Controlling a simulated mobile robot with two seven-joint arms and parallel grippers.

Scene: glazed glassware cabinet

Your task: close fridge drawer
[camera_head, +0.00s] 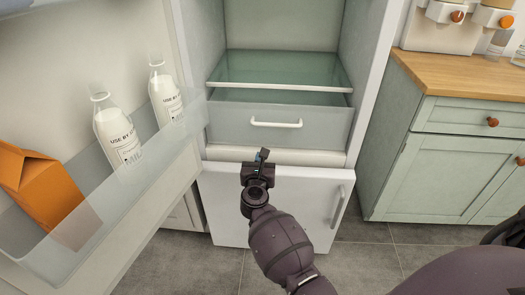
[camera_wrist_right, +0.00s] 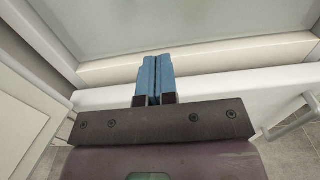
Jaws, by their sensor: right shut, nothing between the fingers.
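The fridge drawer (camera_head: 230,124) is a grey translucent box front with a white bar handle (camera_head: 275,124), low in the open fridge. A dark green gap shows between its top edge and the glass shelf above, so it appears partly out; how far I cannot tell. My right gripper (camera_head: 263,154) is shut and empty, just below the handle and in front of the drawer's lower edge. In the right wrist view its blue fingers (camera_wrist_right: 155,78) are together, pointing toward a pale panel (camera_wrist_right: 190,25). Contact with the drawer cannot be told. My left gripper is not in view.
The open fridge door's bin (camera_head: 150,165) at left holds two milk bottles (camera_head: 117,135) (camera_head: 165,95) and an orange carton (camera_head: 40,185). A white lower front (camera_head: 225,205) with a side handle is below. A green cabinet (camera_head: 435,175) stands right, with floor between.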

